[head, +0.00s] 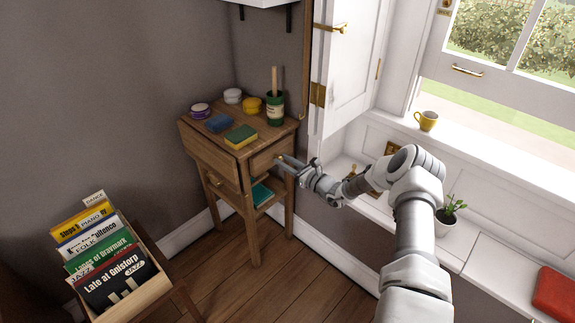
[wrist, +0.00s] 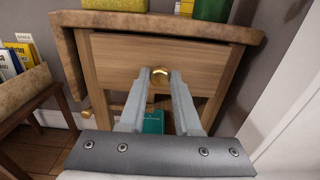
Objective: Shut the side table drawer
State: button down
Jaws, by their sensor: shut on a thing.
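The wooden side table (head: 190,128) stands against the wall in the head view. Its drawer (head: 262,160) has a plain wooden front, which faces my gripper (head: 284,160). My gripper (wrist: 160,78) is shut on the knob, one finger on each side. The fingers hide part of the drawer front. I cannot tell how far the drawer stands out.
Sponges (head: 241,136), tins (head: 252,104) and a green pot (head: 275,108) stand on the tabletop. A teal book (head: 261,194) lies on the lower shelf. A white shutter (head: 345,75) is close at the right. A record crate (head: 130,300) stands at the lower left.

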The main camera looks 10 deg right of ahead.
jog(key=shift+b+x, duration=0.5)
jog(key=shift+x, duration=0.75)
jog(key=c, duration=0.6)
grip_release()
jog(key=shift+w+a, duration=0.1)
jog(key=shift+c, duration=0.2)
jog(key=p+v, duration=0.4)
jog(key=v, duration=1.3)
